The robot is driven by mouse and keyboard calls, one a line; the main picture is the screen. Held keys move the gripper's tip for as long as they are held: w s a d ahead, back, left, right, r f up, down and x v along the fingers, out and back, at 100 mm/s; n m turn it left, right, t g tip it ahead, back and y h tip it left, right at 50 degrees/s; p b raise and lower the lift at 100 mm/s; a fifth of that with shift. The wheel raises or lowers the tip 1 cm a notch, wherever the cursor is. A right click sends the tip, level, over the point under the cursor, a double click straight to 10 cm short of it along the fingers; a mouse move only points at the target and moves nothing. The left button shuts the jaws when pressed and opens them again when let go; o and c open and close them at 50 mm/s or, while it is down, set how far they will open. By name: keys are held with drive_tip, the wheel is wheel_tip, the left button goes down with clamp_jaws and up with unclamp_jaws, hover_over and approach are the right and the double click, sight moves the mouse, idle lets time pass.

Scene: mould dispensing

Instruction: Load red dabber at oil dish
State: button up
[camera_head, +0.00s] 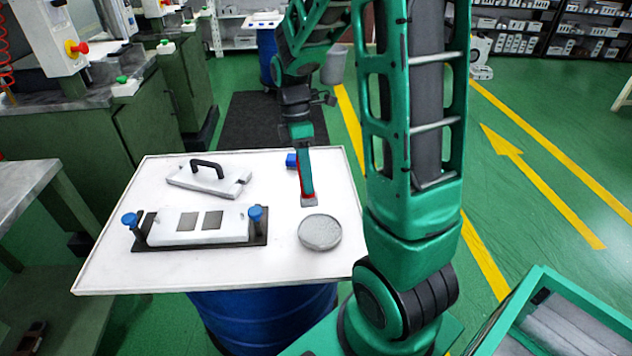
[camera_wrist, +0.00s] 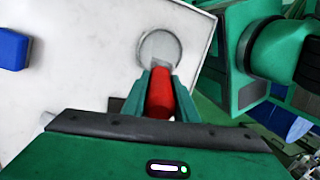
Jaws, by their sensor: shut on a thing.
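My gripper (camera_head: 306,172) is shut on the red dabber (camera_wrist: 159,92), whose red handle shows between the two green fingers in the wrist view. The dabber's pale grey pad (camera_head: 308,200) points down, just behind the oil dish in the head view. The oil dish (camera_head: 320,233) is a round, shallow grey dish on the white table. In the wrist view the pad overlaps the near rim of the dish (camera_wrist: 160,43). I cannot tell whether the pad touches anything.
On the white table (camera_head: 120,270) stand a mould base (camera_head: 198,226) with two blue-topped posts, a mould lid (camera_head: 210,180) with a black handle, and a blue block (camera_head: 291,160). Green machines stand to the left. An open green bin (camera_head: 540,290) is at lower right.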

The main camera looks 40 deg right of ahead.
sight(314, 195)
drive_tip(key=s+n, duration=0.2)
drive_tip(key=s, duration=0.1)
drive_tip(key=shift+s+d+g+h, duration=0.15)
drive_tip(key=shift+d+g+h, duration=0.05)
drive_tip(key=shift+g+h, duration=0.1)
drive_tip(key=shift+f, duration=3.05)
drive_tip(key=shift+f, duration=0.55)
drive_tip(key=shift+r, duration=3.5)
